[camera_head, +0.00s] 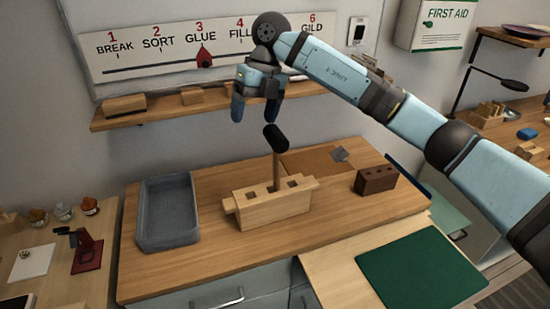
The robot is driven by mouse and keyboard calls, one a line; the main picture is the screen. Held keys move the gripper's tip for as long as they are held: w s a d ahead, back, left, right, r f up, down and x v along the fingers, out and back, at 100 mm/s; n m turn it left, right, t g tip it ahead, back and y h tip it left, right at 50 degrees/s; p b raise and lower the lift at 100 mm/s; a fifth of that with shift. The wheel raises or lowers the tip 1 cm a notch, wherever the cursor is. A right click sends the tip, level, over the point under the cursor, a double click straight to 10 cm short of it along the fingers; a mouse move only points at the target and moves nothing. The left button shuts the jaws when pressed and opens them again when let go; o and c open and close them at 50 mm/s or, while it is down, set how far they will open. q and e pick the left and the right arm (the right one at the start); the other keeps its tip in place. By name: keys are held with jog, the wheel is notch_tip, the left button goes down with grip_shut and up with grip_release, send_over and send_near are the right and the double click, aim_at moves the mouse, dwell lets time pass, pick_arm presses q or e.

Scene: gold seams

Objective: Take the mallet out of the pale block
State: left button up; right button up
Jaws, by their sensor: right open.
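The mallet has a black head (276,138) and a wooden handle (276,172). It stands upright with its handle in a hole of the pale block (275,206). The block rests on the wooden bench and shows other square holes in its top. My right gripper (252,108) hangs above and slightly left of the mallet head, fingers pointing down. It is open and empty, apart from the mallet. My left gripper is not in view.
A grey tray (167,212) lies left of the block. A dark brown block with holes (375,180) stands to the right. A brown mat (313,161) lies behind. A wall shelf (165,108) with wooden pieces runs behind my gripper. A green mat (420,268) lies at front right.

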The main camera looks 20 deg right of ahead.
aim_at(276, 131)
jog(key=w+d+r+m+t+h, duration=0.1)
jog(key=w+d+r+m+h, duration=0.15)
jog(key=d+r, duration=0.25)
jog(key=shift+n+h, duration=0.35)
jog(key=shift+n, duration=0.1)
jog(key=f, duration=0.9)
jog(key=shift+s+d, duration=0.2)
jog(key=shift+s, duration=0.1)
notch_tip(276, 131, down, 5)
jog(key=shift+w+r+p, duration=0.1)
jog(key=shift+p, duration=0.3)
jog(key=c, duration=1.1)
jog(key=shift+c, duration=0.2)
jog(key=shift+r, duration=0.1)
